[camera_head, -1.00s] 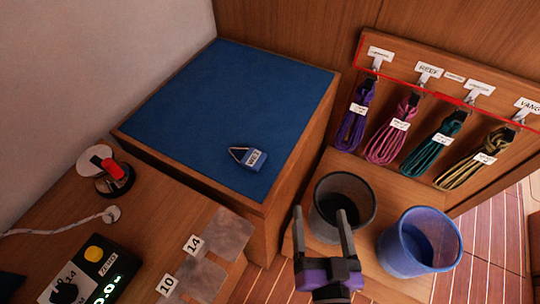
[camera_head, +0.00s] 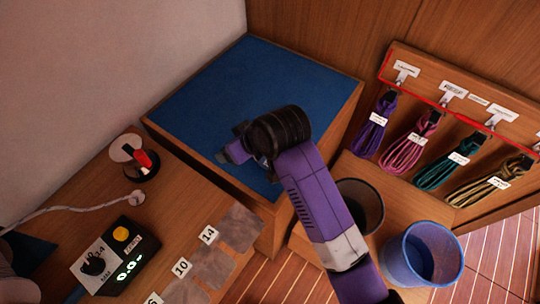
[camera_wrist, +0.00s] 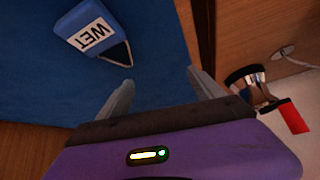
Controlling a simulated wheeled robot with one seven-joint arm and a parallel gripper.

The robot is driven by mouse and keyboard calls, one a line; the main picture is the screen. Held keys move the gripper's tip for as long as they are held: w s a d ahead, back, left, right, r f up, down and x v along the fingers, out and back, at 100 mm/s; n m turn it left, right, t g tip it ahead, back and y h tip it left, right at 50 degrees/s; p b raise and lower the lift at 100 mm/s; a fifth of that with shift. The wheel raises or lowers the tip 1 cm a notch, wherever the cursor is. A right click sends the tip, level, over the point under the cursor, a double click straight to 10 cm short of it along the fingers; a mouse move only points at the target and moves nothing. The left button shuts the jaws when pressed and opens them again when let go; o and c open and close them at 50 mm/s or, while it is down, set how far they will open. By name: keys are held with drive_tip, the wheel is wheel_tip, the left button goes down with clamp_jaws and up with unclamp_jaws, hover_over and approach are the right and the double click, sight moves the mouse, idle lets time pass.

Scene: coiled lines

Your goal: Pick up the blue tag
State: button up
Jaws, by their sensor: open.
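The blue tag (camera_wrist: 88,28) has a white label reading "WET" and a dark cord loop at one end. In the wrist view it lies flat on the blue mat (camera_wrist: 150,50) at the upper left, with the loop toward my gripper. My gripper (camera_wrist: 160,82) is open and empty, its two fingers apart. The tag is beyond the fingertips and left of the gap between them. In the head view my gripper (camera_head: 228,153) is over the front part of the blue mat (camera_head: 225,85), and my arm hides the tag.
A black bin (camera_head: 362,203) and a blue bin (camera_head: 422,254) stand right of the blue-topped box. Coiled lines (camera_head: 407,152) hang on a rack at right. A red-handled switch (camera_head: 141,160) and a box with a digital display (camera_head: 125,262) are at left.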

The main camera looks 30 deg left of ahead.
drive_tip(key=d+r+n+h, duration=0.1)
drive_tip(key=d+h, duration=0.1)
drive_tip(key=w+d+r+g+h+p, duration=0.1)
drive_tip(key=d+r+h, duration=0.1)
drive_tip(key=d, duration=0.1)
drive_tip(key=w+d+r+n+g+h, duration=0.1)
drive_tip(key=d+r+h, duration=0.1)
drive_tip(key=d, duration=0.1)
drive_tip(key=shift+w+n+h, duration=0.1)
drive_tip(key=shift+n+h, duration=0.2)
drive_tip(key=shift+h, duration=0.1)
wheel_tip(320, 180, down, 2)
drive_tip(key=shift+f+p, duration=0.1)
drive_tip(key=shift+p, duration=0.2)
drive_tip(key=shift+w+f+p, duration=0.15)
drive_tip(key=shift+f+p, duration=0.15)
drive_tip(key=shift+f, duration=1.05)
drive_tip(key=shift+w+f+p, duration=0.1)
drive_tip(key=shift+f+p, duration=0.2)
drive_tip(key=shift+f, duration=1)
drive_tip(key=c, duration=1.4)
drive_tip(key=shift+c, duration=0.3)
drive_tip(key=shift+r, duration=0.1)
wheel_tip(320, 180, up, 20)
